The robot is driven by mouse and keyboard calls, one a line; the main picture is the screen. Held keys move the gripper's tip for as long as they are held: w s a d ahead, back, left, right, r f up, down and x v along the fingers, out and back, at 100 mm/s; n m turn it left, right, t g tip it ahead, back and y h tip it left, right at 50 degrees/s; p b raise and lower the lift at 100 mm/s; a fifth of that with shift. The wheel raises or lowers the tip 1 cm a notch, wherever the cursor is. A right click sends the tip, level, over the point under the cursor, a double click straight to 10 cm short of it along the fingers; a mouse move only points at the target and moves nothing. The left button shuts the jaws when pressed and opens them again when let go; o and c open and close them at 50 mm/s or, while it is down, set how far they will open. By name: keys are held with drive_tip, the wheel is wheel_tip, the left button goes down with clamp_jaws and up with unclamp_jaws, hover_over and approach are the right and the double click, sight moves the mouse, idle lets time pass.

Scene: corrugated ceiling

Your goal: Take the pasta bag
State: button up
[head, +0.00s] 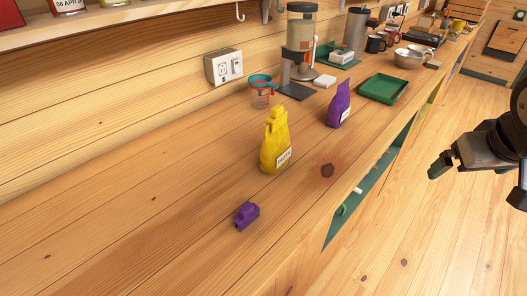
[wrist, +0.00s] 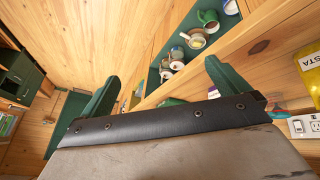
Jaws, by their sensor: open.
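The pasta bag is a yellow bag (head: 274,145) with a white label, standing upright on the wooden counter in the head view. Its edge shows at the right of the wrist view (wrist: 308,65), with the letters "STA" readable. My gripper (head: 441,165) is at the right of the head view, out over the floor and well apart from the bag. In the wrist view, my gripper's two green fingers (wrist: 160,88) are spread wide with nothing held between them.
A purple bag (head: 339,104) stands behind the pasta bag, and a small purple object (head: 246,215) lies in front. A measuring cup (head: 261,92), coffee grinder (head: 299,45) and green tray (head: 384,88) are farther back. A shelf under the counter holds mugs (wrist: 196,38).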

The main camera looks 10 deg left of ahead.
drive_tip(key=w+a+f+n+t+y, duration=0.2)
drive_tip(key=w+a+n+t, duration=0.15)
drive_tip(key=w+a, duration=0.5)
drive_tip(key=n+g+y, duration=0.4)
drive_tip(key=n+y, duration=0.4)
drive_tip(key=y, duration=0.4)
approach(282, 144)
drive_tip(key=x, duration=0.5)
drive_tip(key=shift+f, duration=0.4)
drive_tip(key=shift+x, duration=1.2)
drive_tip(key=shift+t, duration=0.25)
drive_tip(key=x, duration=0.5)
drive_tip(key=shift+s+a+r, duration=0.1)
drive_tip(key=shift+r, duration=0.2)
drive_tip(key=c, duration=1.1)
